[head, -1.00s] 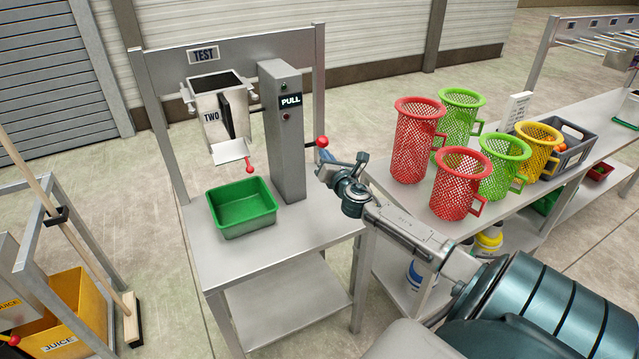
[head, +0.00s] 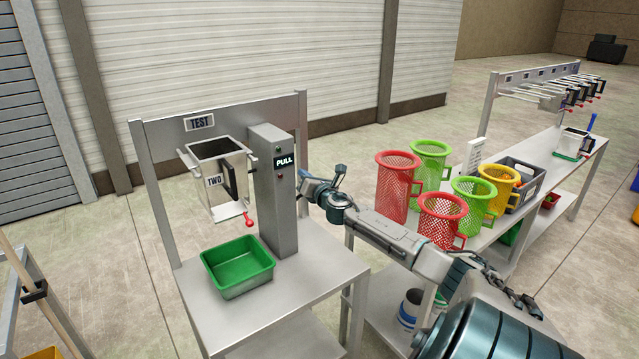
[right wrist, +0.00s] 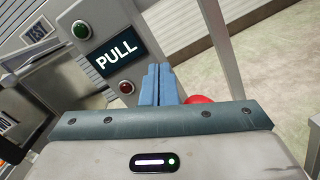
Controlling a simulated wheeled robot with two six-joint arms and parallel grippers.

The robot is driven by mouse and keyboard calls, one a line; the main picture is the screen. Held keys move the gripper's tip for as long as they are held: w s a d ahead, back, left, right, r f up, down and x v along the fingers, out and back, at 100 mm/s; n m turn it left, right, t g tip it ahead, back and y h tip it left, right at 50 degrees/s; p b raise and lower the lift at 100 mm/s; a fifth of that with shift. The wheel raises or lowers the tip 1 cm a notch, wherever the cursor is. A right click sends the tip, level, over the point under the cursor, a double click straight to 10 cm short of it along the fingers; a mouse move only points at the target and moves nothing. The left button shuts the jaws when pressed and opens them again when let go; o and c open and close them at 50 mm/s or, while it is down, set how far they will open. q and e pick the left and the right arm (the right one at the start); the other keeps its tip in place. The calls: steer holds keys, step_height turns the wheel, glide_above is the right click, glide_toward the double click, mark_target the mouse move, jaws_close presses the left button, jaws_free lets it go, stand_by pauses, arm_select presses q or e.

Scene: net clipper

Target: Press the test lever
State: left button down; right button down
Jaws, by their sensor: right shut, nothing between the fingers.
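The test stand has a grey column (head: 276,205) with a black PULL sign (head: 285,161) on its front. In the right wrist view the lever's red knob (right wrist: 197,99) shows partly, just right of my fingertips; in the head view my gripper hides it. My right gripper (head: 304,181) is shut and empty, at the column's right side below the sign. Its blue fingers (right wrist: 158,84) show together in the right wrist view. I cannot tell if they touch the knob. A metal box marked TWO (head: 222,180) hangs left of the column under the TEST plate (head: 199,122).
A green bin (head: 238,267) stands on the stand's table below the box. On the bench at the right stand several red, green and yellow mesh baskets (head: 396,187), close to my right arm. A grey crate (head: 523,187) is behind them. A broom (head: 38,295) leans at the left.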

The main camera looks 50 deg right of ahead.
steer(key=shift+d, duration=0.1)
steer(key=shift+f, duration=0.15)
arm_select(q)
steer(key=shift+s+d, duration=0.1)
steer(key=shift+s, duration=0.05)
stand_by(0.4)
steer(key=shift+a, duration=0.25)
